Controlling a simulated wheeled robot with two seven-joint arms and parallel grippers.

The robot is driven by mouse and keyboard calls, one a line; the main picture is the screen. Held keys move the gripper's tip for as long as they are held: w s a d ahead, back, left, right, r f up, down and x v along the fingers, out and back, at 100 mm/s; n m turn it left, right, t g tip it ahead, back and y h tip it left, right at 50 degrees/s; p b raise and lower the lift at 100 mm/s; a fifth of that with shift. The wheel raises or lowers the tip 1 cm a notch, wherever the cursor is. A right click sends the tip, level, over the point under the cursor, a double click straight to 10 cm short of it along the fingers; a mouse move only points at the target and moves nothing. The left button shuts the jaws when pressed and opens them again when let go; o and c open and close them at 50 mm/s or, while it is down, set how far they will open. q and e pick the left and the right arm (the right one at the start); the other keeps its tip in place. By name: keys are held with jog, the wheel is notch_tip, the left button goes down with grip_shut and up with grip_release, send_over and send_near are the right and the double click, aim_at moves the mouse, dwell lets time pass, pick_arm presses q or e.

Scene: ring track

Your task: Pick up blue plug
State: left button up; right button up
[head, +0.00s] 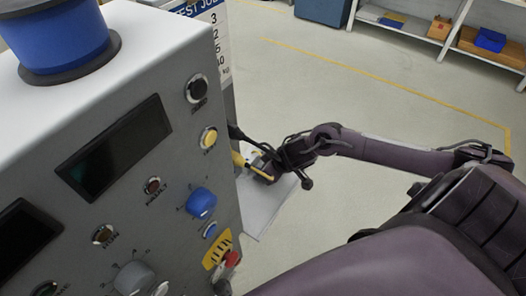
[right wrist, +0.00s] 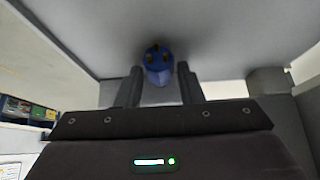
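The blue plug (right wrist: 157,66) shows in the right wrist view, with dark holes or pins on its face, against a grey surface. My right gripper (right wrist: 160,76) is open, its two dark fingers on either side of the plug. A small gap shows at the right finger; the left finger looks very close, and I cannot tell if it touches. In the head view my right gripper (head: 258,168) is low beside the machine's far side, partly hidden by the wrist and cables. The plug cannot be made out in the head view. My left gripper is not in view.
A grey machine (head: 150,70) with knobs, buttons and dark screens fills the left of the head view. A blue spool (head: 60,42) stands on top. A light grey plate (head: 262,208) lies under the right gripper. Shelves (head: 455,40) stand at the back; the floor between is clear.

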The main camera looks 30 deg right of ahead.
jog(key=c, duration=0.6)
jog(key=shift+r, duration=0.1)
